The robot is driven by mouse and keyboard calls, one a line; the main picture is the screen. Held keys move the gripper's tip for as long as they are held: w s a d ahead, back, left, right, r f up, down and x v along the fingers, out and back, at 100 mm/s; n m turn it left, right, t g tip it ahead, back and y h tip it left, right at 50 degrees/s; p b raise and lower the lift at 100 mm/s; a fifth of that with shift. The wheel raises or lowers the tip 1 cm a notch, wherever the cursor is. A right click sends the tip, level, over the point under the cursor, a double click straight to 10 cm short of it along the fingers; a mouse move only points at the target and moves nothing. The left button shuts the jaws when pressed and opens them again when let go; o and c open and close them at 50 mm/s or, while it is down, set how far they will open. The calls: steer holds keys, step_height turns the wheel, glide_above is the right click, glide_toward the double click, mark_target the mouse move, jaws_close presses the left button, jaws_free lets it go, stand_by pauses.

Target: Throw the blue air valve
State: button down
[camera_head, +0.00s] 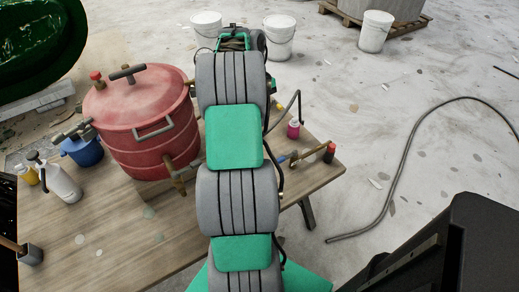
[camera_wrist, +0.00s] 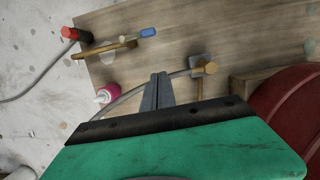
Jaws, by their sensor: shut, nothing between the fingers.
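The blue air valve's handle (camera_wrist: 148,32) shows at the top of the wrist view, at the end of a thin yellowish lever beside a brass pipe (camera_wrist: 92,50). The handle points roughly along the pipe. In the head view the blue handle (camera_head: 283,158) is a small spot at the table's right end, just right of my arm. My gripper (camera_wrist: 159,76) is shut and empty in the wrist view. Its fingertips appear below the blue handle in the picture, apart from it. In the head view my arm hides the gripper.
A pink bottle (camera_wrist: 106,93), a grey hose and a brass fitting (camera_wrist: 205,68) lie near my fingers. A red pressure pot (camera_head: 145,115) stands on the wooden table (camera_head: 110,225). Open floor is right of the table.

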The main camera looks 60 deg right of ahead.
steer(key=s+a+f+b, duration=0.1)
steer(key=s+f+b, duration=0.2)
steer(key=s+f, duration=0.3)
steer(key=x, duration=0.4)
steer(key=shift+a+f, duration=0.25)
steer(key=shift+w, duration=0.15)
